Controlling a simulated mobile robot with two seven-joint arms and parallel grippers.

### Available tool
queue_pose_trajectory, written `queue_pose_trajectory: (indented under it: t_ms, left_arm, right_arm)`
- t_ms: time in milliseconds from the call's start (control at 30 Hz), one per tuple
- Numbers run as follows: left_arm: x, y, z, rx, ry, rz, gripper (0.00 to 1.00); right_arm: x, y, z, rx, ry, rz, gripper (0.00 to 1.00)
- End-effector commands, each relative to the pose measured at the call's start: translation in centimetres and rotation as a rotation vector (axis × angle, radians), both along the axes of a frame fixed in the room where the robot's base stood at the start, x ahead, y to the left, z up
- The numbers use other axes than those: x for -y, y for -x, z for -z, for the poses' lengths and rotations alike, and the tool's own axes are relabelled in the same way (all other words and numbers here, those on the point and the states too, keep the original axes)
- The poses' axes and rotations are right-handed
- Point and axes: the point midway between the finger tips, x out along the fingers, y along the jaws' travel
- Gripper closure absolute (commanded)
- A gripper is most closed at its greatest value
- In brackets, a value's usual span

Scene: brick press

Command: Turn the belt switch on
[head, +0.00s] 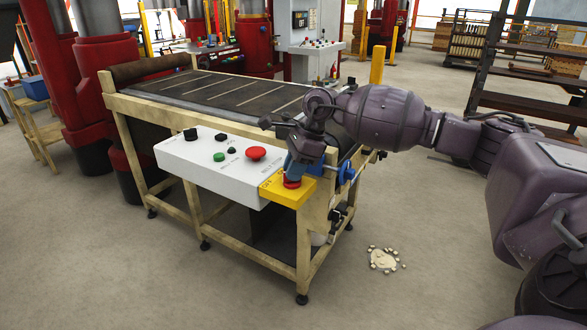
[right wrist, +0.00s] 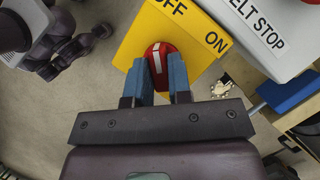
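The belt switch is a red knob (head: 291,182) on a yellow plate (head: 285,197) at the right end of the white control panel. In the right wrist view the knob (right wrist: 158,52) has a white stripe pointing up the picture, closer to the word OFF than to ON. My right gripper (head: 298,163) reaches down over the switch. Its two blue fingers (right wrist: 160,68) lie close on either side of the knob's middle and look shut on it. Fingertip contact is partly hidden.
The white panel (head: 205,170) carries a red mushroom button (head: 256,153), a green button (head: 219,157) and black knobs. The conveyor belt (head: 235,92) lies behind it. A blue part (head: 346,172) sits close to the gripper's right. Crumbled material (head: 383,259) lies on the floor.

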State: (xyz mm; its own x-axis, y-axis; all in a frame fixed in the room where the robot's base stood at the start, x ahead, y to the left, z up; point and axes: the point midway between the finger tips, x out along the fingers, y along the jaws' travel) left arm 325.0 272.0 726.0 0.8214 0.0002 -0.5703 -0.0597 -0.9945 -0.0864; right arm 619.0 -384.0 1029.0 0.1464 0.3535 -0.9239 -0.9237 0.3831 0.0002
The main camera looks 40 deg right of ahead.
Motion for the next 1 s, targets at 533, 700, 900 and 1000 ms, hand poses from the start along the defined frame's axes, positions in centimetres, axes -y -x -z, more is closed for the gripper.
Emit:
queue_pose_trajectory:
  t_ms: [533,700,900,1000]
  left_arm:
    - [0.0,0.5,-0.3,-0.003,0.004,-0.008,0.57]
    - [-0.1,0.3,-1.0,0.007,0.004,-0.009,0.57]
    - [-0.1,0.2,-2.0,0.018,0.003,-0.010,0.57]
    - [-0.2,0.3,-2.1,0.015,0.003,-0.011,0.57]
  right_arm:
    - [0.0,0.1,-0.2,0.002,0.000,0.100,1.00]
    - [-0.1,0.1,-0.4,0.004,0.000,0.224,1.00]
    - [-0.1,0.2,-0.4,0.004,-0.001,0.410,1.00]
    - [-0.2,0.2,-0.4,0.004,-0.001,0.504,1.00]
